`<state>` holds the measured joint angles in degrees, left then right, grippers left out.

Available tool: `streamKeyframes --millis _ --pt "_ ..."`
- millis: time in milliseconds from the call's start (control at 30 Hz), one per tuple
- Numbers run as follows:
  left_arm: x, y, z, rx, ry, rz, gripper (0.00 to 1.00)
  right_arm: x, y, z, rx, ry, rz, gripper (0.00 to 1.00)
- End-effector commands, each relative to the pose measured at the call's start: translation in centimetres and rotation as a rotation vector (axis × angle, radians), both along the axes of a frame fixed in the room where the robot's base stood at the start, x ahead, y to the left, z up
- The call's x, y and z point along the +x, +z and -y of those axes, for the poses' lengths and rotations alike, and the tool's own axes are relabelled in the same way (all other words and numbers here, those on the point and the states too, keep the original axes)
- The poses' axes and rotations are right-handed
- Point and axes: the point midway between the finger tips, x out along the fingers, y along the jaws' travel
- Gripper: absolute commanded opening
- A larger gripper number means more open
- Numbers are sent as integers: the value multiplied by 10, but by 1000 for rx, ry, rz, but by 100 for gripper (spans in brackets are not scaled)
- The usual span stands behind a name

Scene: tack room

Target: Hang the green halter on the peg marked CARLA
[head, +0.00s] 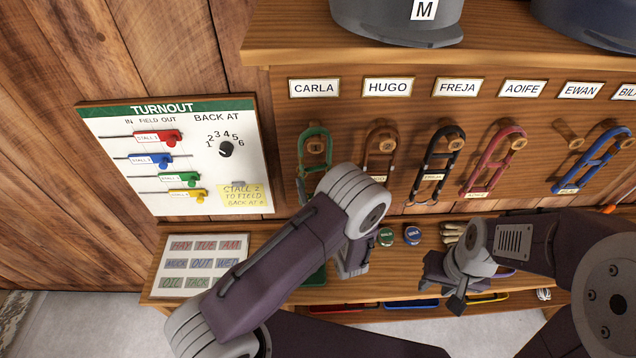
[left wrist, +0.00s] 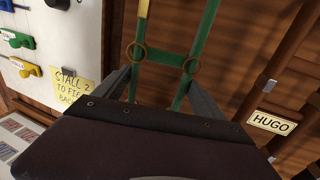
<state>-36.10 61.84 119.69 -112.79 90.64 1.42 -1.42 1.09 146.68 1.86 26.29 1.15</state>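The green halter (head: 303,160) hangs upright below the CARLA sign (head: 314,88), its top loop around the wooden peg (head: 316,145) there. Its lower part is hidden behind my left arm in the head view. In the left wrist view, the green straps and brass rings of the halter (left wrist: 165,58) lie between the fingers of my left gripper (left wrist: 160,76). Those fingers stand apart, either side of the straps; contact is unclear. My right gripper (head: 446,282) is low over the shelf at the right, away from the halter; its finger opening is unclear.
Brown (head: 380,145), black (head: 440,155), red (head: 492,160) and blue (head: 596,160) halters hang to the right. The EWAN peg (head: 568,132) is bare. Two tins (head: 386,237) and gloves (head: 452,232) lie on the shelf. The turnout board (head: 178,155) is at left.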

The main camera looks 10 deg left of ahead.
Motion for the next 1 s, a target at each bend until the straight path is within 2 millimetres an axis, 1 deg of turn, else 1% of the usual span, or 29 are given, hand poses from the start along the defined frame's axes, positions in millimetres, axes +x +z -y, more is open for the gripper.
streamKeyframes --millis 33,67,267,367,467,600,733,833,1000 --pt "0 0 0 -1 0 1 96 0 0 0 0 0 0 36" --pt "0 0 0 0 0 0 100 0 0 0 0 0 0 36" --pt "0 -1 0 0 0 -2 100 0 0 0 0 0 0 36" --pt "-6 -3 5 0 -2 -2 100 0 -5 0 0 0 0 36" --pt "-20 -4 14 -1 -6 -1 100 0 -13 0 0 0 0 36" --pt "-47 -4 31 0 -7 0 100 0 -24 0 0 0 0 36" --pt "-67 -3 42 0 -5 0 100 0 -31 0 0 0 0 36" --pt "-75 -1 46 -1 -2 1 100 0 -32 0 0 0 0 36" --pt "-78 0 47 0 0 0 100 0 -32 0 0 0 0 36"
